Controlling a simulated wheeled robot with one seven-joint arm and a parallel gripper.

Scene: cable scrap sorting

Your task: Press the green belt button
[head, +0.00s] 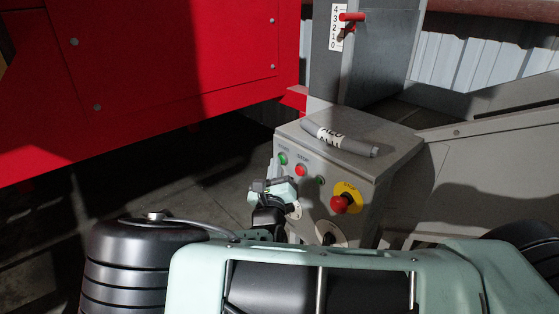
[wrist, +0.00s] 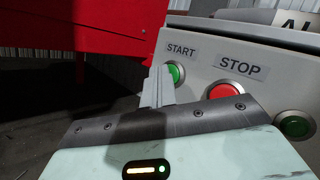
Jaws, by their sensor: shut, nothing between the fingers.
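The grey control box (head: 345,155) carries a green button labelled START (head: 283,158), which also shows in the wrist view (wrist: 176,73). A second green button (head: 320,181) sits right of the red STOP button; it also shows at the right edge of the wrist view (wrist: 295,126). My gripper (head: 277,168) is in front of the box's left part. In the wrist view my gripper (wrist: 160,72) is shut and empty, with its fingertips at the START button, covering its left side. I cannot tell whether they touch it.
The red STOP button (head: 300,170) is right of START. A red emergency knob (head: 341,204) on a yellow plate is farther right. A grey cable piece (head: 342,140) lies on the box top. A red machine (head: 150,80) fills the left, and a grey post (head: 365,55) stands behind.

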